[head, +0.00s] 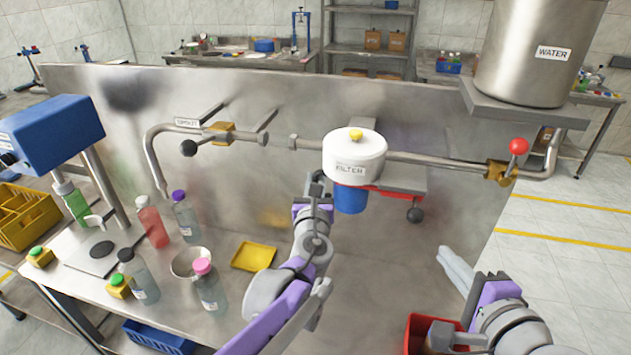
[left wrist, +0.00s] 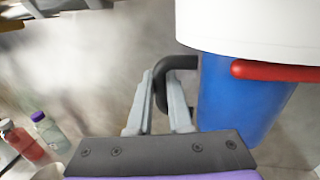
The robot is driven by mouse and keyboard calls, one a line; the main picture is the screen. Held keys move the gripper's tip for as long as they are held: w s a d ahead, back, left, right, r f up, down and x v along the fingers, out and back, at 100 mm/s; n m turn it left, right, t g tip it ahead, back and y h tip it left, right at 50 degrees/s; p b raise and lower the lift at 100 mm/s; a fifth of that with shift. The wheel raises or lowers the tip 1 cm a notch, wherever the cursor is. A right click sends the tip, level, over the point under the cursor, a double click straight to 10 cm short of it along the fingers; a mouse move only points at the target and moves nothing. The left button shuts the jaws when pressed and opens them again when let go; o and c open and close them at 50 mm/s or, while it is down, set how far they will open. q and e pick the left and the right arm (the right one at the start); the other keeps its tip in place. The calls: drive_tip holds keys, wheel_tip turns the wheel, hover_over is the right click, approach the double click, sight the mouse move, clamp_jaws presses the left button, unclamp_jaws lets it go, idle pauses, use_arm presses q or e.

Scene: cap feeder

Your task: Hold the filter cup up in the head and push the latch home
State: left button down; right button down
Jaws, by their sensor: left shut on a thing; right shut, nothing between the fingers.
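The white filter head (head: 352,158), labelled FILTER, hangs on the pipe with a yellow knob on top. The blue filter cup (head: 350,201) sits upright directly under it; in the left wrist view the cup (left wrist: 225,105) meets the head's lower rim with no clear gap. My left gripper (head: 318,190) is shut on the cup's black handle (left wrist: 160,82). The red latch (head: 405,182) sticks out to the right under the head, with a dark knob (head: 415,214). It also crosses the cup's top in the left wrist view (left wrist: 280,71). My right gripper (head: 447,256) is shut and empty, below and right of the latch knob.
A steel panel (head: 250,90) stands behind the pipe (head: 430,163). A red-handled valve (head: 518,147) is at the right, under the water tank (head: 535,45). Bottles and a yellow tray (head: 254,257) stand on the table at left. A red bin (head: 418,328) is below my right gripper.

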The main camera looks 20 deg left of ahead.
drive_tip(key=shift+s, duration=0.4)
use_arm(q)
drive_tip(key=c, duration=0.8)
unclamp_jaws()
drive_tip(key=shift+o, duration=0.2)
